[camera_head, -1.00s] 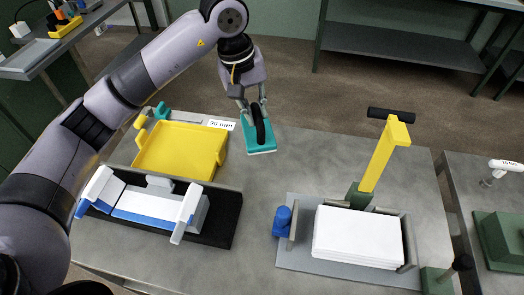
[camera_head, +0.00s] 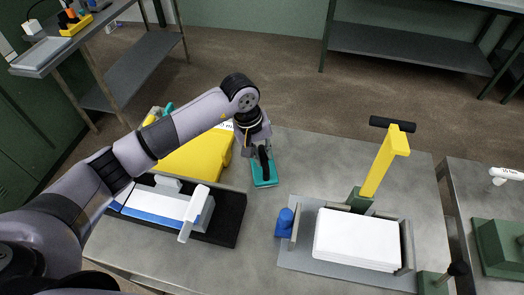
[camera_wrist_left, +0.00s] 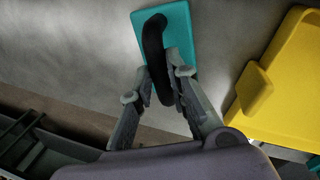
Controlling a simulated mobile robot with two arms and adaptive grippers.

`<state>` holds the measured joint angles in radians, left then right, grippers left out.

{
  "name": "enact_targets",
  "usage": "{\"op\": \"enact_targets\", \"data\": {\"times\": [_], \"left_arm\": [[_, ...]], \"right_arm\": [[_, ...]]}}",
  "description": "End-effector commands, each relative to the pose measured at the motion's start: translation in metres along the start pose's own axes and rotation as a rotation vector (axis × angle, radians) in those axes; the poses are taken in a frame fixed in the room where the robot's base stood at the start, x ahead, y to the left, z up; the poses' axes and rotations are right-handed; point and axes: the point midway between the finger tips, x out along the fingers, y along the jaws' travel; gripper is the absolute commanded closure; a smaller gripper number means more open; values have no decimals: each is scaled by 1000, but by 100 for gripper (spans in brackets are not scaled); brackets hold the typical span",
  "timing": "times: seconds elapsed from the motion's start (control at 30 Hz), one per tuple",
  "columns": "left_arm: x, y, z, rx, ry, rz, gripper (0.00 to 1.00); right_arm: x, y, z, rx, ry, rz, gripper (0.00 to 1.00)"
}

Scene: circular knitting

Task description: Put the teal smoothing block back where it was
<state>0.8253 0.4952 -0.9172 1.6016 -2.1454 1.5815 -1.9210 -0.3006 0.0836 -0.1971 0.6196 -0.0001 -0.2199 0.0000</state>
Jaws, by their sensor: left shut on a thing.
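The teal smoothing block (camera_head: 265,177) has a flat teal plate and a black arched handle. It is over the bare grey table, right of the yellow tray. My left gripper (camera_head: 262,152) is shut on the black handle from above. In the left wrist view the teal plate (camera_wrist_left: 181,30) lies beyond the fingers, with the handle between the fingertips (camera_wrist_left: 162,72). I cannot tell whether the plate touches the table. My right gripper is not in view.
The yellow tray (camera_head: 213,163) is left of the block, partly behind my arm. A black base (camera_head: 229,222) with a white-and-blue fixture is nearer. A yellow-handled press (camera_head: 385,165) and white sheet stack (camera_head: 357,239) stand right. Table between is clear.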

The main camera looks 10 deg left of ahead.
Motion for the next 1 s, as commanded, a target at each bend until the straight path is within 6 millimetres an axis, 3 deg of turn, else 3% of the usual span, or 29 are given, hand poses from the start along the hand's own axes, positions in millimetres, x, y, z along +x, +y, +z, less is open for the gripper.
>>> {"op": "enact_targets", "data": {"times": [0.27, 0.3, 0.57, 1.0], "left_arm": [[3, -1, 0, 0, 2, 1, 100], [3, -1, 0, -1, 1, 0, 82], [2, -1, 0, -1, 0, 0, 65], [-5, 1, -1, 0, 2, 1, 64]], "right_arm": [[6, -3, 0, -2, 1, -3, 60], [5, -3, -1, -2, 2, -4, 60], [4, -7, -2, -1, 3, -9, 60], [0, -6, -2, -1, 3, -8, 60]]}}
